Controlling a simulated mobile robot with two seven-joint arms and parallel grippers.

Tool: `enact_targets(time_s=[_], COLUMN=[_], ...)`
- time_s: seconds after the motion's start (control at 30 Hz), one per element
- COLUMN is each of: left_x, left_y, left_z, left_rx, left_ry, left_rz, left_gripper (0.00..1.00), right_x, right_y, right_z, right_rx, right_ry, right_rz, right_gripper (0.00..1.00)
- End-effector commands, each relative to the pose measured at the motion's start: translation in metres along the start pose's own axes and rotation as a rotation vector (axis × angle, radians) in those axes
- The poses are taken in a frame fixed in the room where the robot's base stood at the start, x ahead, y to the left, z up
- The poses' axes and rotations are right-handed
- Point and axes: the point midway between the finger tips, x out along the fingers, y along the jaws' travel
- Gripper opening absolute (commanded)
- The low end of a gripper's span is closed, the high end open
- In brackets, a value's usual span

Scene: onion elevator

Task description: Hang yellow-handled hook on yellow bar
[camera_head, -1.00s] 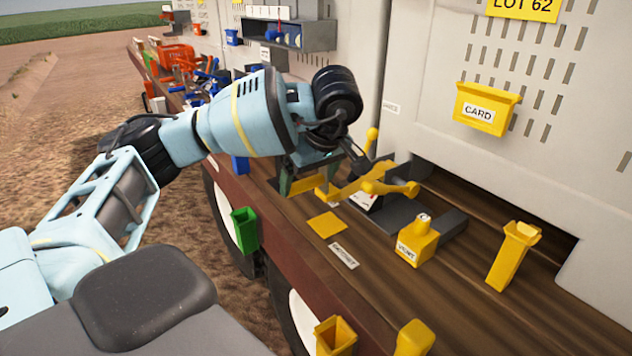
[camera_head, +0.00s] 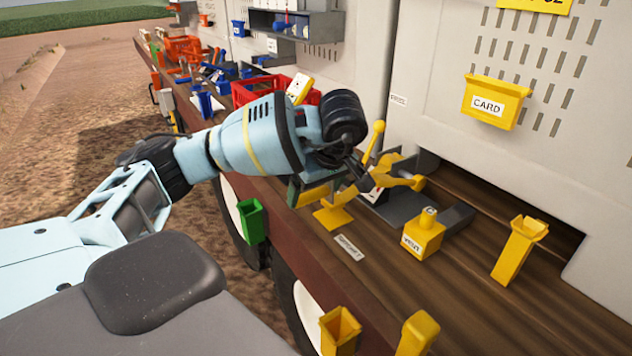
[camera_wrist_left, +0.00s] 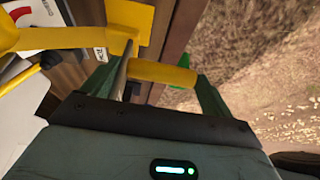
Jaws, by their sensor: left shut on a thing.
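My left gripper (camera_head: 310,188) is low over the wooden deck and shut on the yellow handle (camera_head: 313,197) of the hook. In the left wrist view the handle (camera_wrist_left: 162,75) lies between the greenish fingers, with a thin grey metal part (camera_wrist_left: 122,68) beside it. A yellow stand with a flat base plate (camera_head: 333,219) is just beyond the gripper. In the left wrist view a yellow bar (camera_wrist_left: 55,40) reaches in from the left, close to the hook. The gripper and wrist hide part of the stand. I cannot tell whether hook and bar touch.
A yellow lever (camera_head: 374,145) and yellow fitting (camera_head: 402,180) are right of the gripper. A yellow box-shaped can (camera_head: 422,238) and an upright yellow holder (camera_head: 520,250) stand further right. A red crate (camera_head: 242,95) is behind my wrist. A green bin (camera_head: 251,220) hangs at the deck edge.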

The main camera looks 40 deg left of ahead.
Motion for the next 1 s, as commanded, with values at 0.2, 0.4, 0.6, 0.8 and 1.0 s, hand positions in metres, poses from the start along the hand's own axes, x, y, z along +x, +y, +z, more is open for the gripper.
enact_targets(time_s=[0.2, 0.4, 0.6, 0.8, 1.0], left_x=[0.012, 0.02, 0.024, 0.024, 0.024], left_y=[0.0, 0.0, 0.0, 0.0, 0.0], left_z=[0.005, 0.009, 0.01, 0.01, 0.01], left_rx=[0.0, 0.0, 0.0, 0.0, 0.0], left_ry=[0.0, -0.001, 0.0, 0.0, 0.0], left_rz=[0.0, 0.0, 0.001, 0.002, 0.001], left_gripper=[0.57, 0.57, 0.57, 0.57, 0.99], right_x=[0.0, 0.0, 0.0, 0.0, 0.0], right_y=[0.0, 0.0, 0.0, 0.0, 0.0], right_z=[-0.001, -0.001, -0.001, -0.001, -0.001], right_rx=[0.0, 0.0, 0.0, 0.0, 0.0], right_ry=[0.002, 0.002, 0.002, 0.003, 0.003], right_rz=[0.0, 0.0, 0.0, 0.0, 0.0], right_gripper=[0.36, 0.36, 0.36, 0.36, 0.36])
